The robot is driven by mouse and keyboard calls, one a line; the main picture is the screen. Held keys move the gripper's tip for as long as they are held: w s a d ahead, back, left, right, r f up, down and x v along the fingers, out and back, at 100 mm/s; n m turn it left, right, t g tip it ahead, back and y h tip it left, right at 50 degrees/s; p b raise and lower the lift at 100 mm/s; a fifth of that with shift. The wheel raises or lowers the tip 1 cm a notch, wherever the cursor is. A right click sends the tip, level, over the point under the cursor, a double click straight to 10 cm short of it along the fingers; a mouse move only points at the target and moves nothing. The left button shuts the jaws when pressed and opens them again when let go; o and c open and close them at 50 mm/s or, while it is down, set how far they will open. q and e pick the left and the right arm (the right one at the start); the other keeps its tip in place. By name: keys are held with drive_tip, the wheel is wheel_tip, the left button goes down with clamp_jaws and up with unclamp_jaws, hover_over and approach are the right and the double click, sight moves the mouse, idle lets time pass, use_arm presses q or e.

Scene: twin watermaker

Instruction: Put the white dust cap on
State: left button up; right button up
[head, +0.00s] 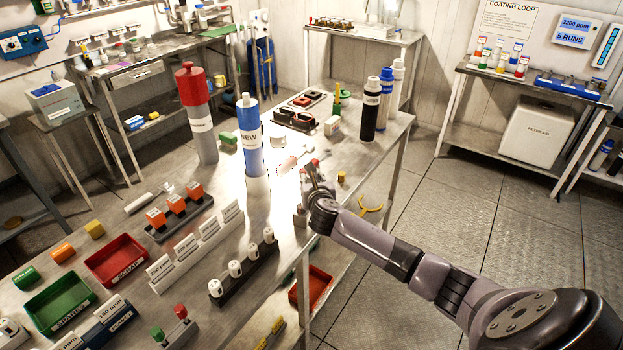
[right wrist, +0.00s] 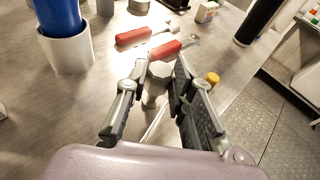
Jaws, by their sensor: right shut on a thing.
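My right gripper (head: 314,182) is low over the right edge of the bench, in front of two red-handled tools. In the right wrist view my right gripper (right wrist: 160,82) has its two fingers close around a small pale grey-white piece (right wrist: 153,93). Its shape is mostly hidden, so I cannot tell if it is the white dust cap. A blue cylinder labelled NEW (head: 248,140) stands upright in a white cup (head: 257,185), left of the gripper. The cup also shows in the right wrist view (right wrist: 68,53). My left gripper is out of view.
Red-handled tools (right wrist: 132,36) lie beyond the fingers. A red-topped grey cylinder (head: 200,130) stands at left. Black (head: 370,115) and blue-and-white bottles stand at the back right. A small yellow piece (right wrist: 212,78) is right of the fingers. Trays and racks fill the near left.

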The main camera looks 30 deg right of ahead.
drive_tip(key=shift+f+b, duration=0.9)
drive_tip(key=shift+f, duration=0.55)
drive_tip(key=o, duration=0.8)
drive_tip(key=shift+r, duration=0.1)
drive_tip(key=v, duration=1.2)
